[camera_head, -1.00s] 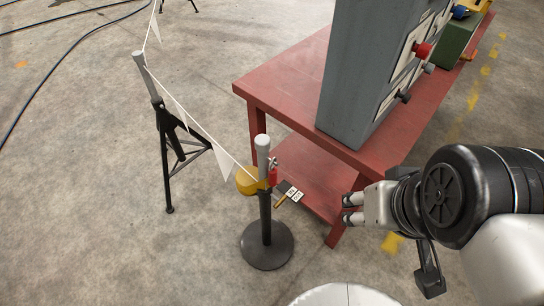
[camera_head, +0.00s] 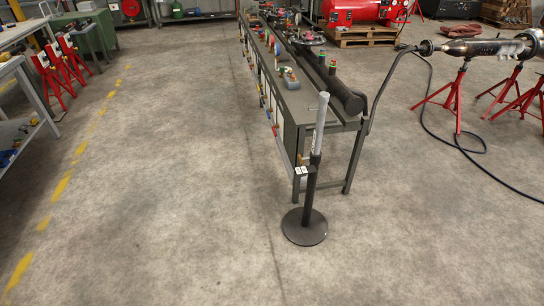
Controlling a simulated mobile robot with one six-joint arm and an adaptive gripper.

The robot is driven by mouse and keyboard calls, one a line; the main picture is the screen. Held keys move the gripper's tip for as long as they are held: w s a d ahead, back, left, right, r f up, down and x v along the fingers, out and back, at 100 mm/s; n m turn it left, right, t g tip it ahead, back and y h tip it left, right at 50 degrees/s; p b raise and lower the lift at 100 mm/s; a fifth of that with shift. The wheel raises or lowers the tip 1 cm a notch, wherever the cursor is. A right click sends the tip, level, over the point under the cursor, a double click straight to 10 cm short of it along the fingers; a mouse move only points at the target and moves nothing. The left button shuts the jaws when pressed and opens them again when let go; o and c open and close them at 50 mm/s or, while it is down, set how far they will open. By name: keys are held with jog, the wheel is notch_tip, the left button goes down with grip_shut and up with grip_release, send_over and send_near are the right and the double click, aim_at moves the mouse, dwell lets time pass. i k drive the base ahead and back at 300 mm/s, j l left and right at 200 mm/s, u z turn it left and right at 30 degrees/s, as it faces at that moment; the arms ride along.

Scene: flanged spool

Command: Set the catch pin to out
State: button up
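A post (camera_head: 312,180) stands upright on a round dark base (camera_head: 304,227) in the middle of the head view. Its lower part is black and its upper part is a light grey tube (camera_head: 320,120). A thin piece (camera_head: 325,94) sticks out near the top. My gripper is not in view.
A long grey bench (camera_head: 298,105) with several coloured fittings stands just behind the post. A dark pipe (camera_head: 463,59) rests on red stands (camera_head: 457,103) at the right, with a black cable on the floor. The floor (camera_head: 165,220) at front and left is clear.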

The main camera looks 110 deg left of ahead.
aim_at(300, 159)
jog(key=u, duration=3.5)
jog(key=i+j, duration=0.15)
jog(key=i, duration=0.5)
jog(key=i+j, duration=0.1)
jog(key=i, duration=0.55)
jog(key=i+j, duration=0.15)
jog(key=i, duration=0.5)
jog(key=i+j, duration=0.15)
jog(key=i, duration=0.45)
